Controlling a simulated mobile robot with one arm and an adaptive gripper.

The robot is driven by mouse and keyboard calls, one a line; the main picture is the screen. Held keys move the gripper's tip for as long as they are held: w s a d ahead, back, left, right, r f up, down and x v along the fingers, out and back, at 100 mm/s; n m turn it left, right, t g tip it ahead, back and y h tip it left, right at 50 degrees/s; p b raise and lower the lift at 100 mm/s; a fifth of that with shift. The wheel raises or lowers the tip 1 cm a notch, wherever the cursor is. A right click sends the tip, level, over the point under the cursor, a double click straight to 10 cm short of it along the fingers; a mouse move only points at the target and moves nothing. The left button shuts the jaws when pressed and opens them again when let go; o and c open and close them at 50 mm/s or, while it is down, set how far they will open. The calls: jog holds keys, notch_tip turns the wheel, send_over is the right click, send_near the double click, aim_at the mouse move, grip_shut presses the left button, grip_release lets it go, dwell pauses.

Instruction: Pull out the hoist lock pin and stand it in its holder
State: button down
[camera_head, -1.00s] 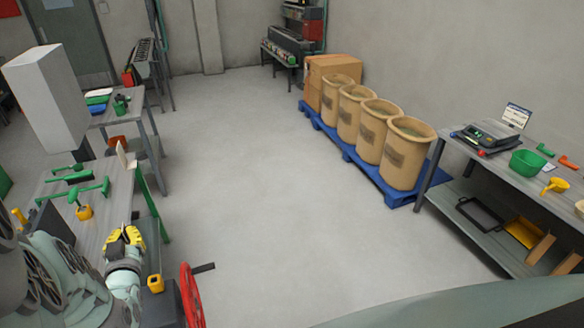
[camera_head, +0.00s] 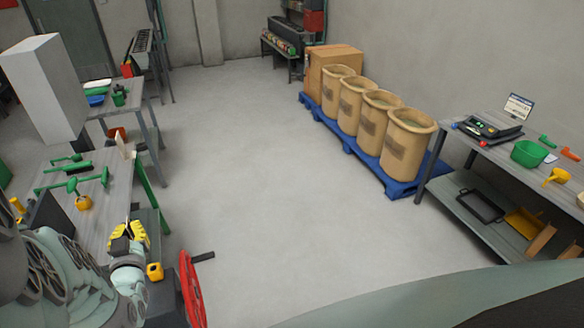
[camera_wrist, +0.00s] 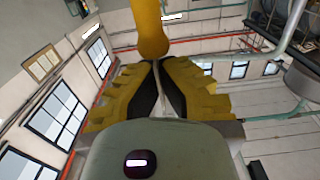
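My gripper (camera_head: 128,236) has yellow and black fingers and is at the lower left of the head view, beside the grey bench. In the wrist view my gripper (camera_wrist: 157,64) has its fingertips nearly together. A yellow piece with a rounded end (camera_wrist: 152,30) sits right at the fingertips, centred between them; it looks like the handle of the hoist lock pin. The rest of the pin is hidden. A small yellow block with a dark opening (camera_head: 155,271) is just right of my wrist; I cannot tell whether it is the pin's holder.
A red handwheel (camera_head: 191,288) with a dark crank stands close to the right of my wrist. Green tools (camera_head: 72,184) lie on the bench (camera_head: 120,195) at left. Sacks on a blue pallet (camera_head: 390,184) and a table (camera_head: 470,150) stand right. The middle floor is clear.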

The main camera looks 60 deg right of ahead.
jog(key=shift+f+b, duration=1.25)
jog(key=shift+f, duration=0.5)
jog(key=shift+f+b, duration=1.95)
jog(key=shift+f, duration=0.35)
jog(key=c, duration=1.7)
grip_release()
jog(key=o, duration=0.6)
jog(key=shift+o, duration=0.2)
jog(key=shift+s+a, duration=0.1)
